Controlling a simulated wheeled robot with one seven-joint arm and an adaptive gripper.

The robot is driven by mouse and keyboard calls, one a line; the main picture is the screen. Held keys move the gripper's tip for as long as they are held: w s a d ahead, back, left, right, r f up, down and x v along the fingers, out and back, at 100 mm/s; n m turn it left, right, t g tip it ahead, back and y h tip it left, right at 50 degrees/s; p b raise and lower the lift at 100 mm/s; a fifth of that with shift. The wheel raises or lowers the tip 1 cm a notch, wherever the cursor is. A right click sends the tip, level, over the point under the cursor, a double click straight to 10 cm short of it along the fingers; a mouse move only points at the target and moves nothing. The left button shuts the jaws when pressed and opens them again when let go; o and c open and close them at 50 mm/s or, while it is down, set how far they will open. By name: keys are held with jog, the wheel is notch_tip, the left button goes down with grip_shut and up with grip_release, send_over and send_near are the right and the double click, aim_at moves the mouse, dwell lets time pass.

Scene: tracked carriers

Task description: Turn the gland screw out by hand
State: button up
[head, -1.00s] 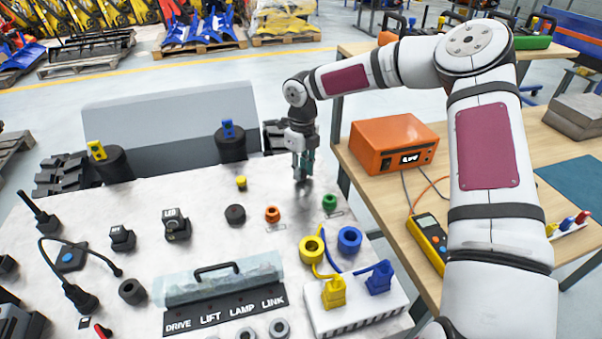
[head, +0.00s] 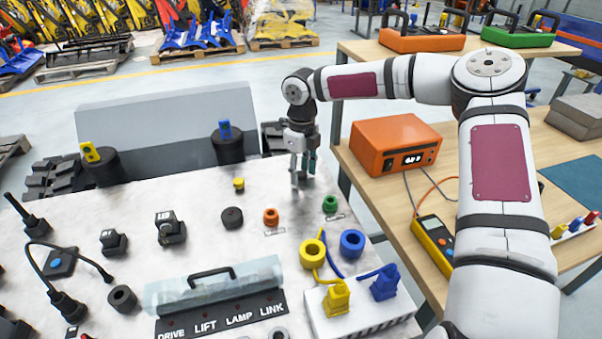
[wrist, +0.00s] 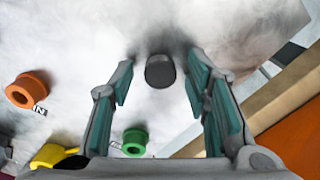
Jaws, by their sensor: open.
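A small dark grey round-topped piece, which looks like the gland screw (wrist: 160,71), stands on the pale table top in the wrist view. It lies between and a little beyond my two fingertips and appears apart from both pads. My gripper (wrist: 157,82) is open, with teal pads on either side. In the head view my gripper (head: 303,179) points down over the back right part of the table, and its fingers largely hide the screw there.
An orange ring (head: 271,217) and a green ring (head: 330,204) stand close to my gripper. A yellow-topped knob (head: 239,185) is to its left. Yellow (head: 312,252) and blue (head: 352,243) rings stand in front. An orange instrument box (head: 396,144) is on the wooden bench to the right.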

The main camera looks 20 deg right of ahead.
jog(key=m, duration=0.3)
jog(key=shift+r+p, duration=0.15)
jog(key=shift+p, duration=0.15)
jog(key=m, duration=1.2)
jog(key=shift+p, duration=0.35)
jog(key=m, duration=0.6)
jog(key=shift+m, duration=0.3)
jog(key=m, duration=0.3)
jog(key=shift+m+b, duration=0.35)
jog(key=shift+m, duration=0.05)
jog(key=m, duration=0.3)
jog(key=shift+m, duration=0.3)
